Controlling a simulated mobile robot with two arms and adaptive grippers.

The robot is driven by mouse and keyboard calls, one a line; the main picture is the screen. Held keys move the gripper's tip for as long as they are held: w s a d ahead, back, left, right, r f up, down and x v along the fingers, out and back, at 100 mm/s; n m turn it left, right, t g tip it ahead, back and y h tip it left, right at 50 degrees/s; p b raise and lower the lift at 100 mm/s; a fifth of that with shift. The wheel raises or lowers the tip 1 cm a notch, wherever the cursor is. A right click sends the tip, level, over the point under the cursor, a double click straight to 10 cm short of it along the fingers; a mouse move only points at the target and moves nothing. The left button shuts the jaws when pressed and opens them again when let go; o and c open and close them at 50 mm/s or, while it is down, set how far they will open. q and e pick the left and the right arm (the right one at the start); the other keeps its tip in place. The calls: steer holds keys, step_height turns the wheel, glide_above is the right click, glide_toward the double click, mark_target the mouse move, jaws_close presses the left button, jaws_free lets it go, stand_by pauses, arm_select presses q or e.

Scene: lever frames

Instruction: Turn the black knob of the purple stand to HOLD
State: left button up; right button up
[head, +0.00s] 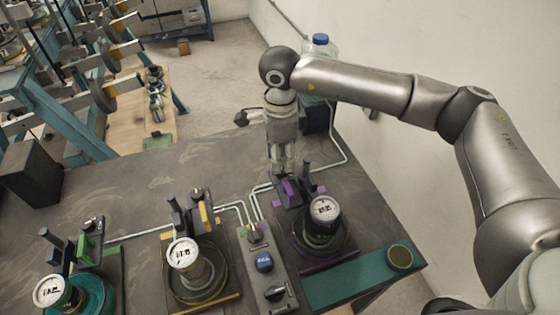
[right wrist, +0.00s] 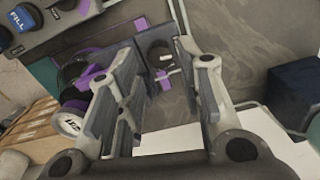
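The purple stand (head: 325,262) is at the right of the table, with a round white-faced gauge (head: 325,208) on a black body. Black uprights and purple parts (head: 290,188) stand at its back. My right gripper (head: 283,168) points down just above these parts and partly hides them. In the right wrist view my right gripper (right wrist: 158,92) has its fingers apart. I cannot tell whether this is the black knob, and no HOLD mark is readable. My left gripper is not in view.
A grey control box (head: 262,280) with a blue knob (head: 264,262) and a black knob (head: 274,293) stands left of the purple stand. Yellow (head: 225,302) and green (head: 118,262) stands are farther left. The table's back left is mostly clear. A wall borders the right.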

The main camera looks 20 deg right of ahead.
steer(key=shift+f+p, duration=0.45)
steer(key=shift+f, duration=1.5)
steer(key=c, duration=0.7)
steer(key=shift+c, duration=0.2)
